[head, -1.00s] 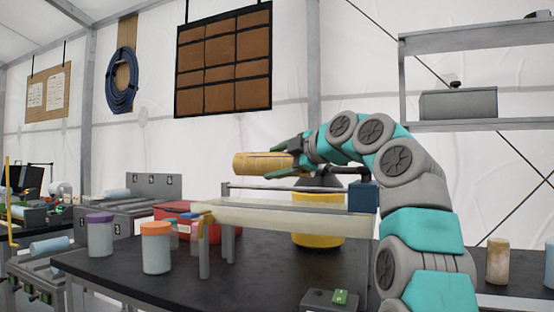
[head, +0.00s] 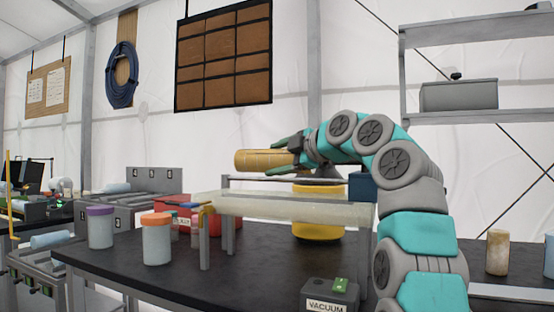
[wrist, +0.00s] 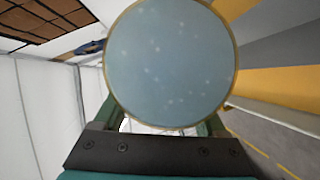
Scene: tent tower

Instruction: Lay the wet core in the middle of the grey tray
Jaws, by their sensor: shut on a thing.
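My gripper (head: 279,158) is shut on a tan cylinder (head: 250,160), a core lying level on its side. It is held above the bench, over the back of a long pale tube on a stand. In the wrist view the core's round, pale blue-grey speckled end (wrist: 170,62) fills the space between the green fingers. I cannot tell from its surface whether it is wet. A grey rack with numbered panels (head: 152,182) stands at the left and bears a pale blue cylinder (head: 116,188). I cannot tell which grey thing is the tray.
The long pale tube (head: 290,209) and its stand cross the dark bench (head: 250,275). A yellow tub (head: 318,230) is behind. Orange-lidded (head: 157,240) and purple-lidded (head: 100,227) jars stand at left. A vacuum box (head: 329,295) is in front. Another tan core (head: 497,252) stands at right.

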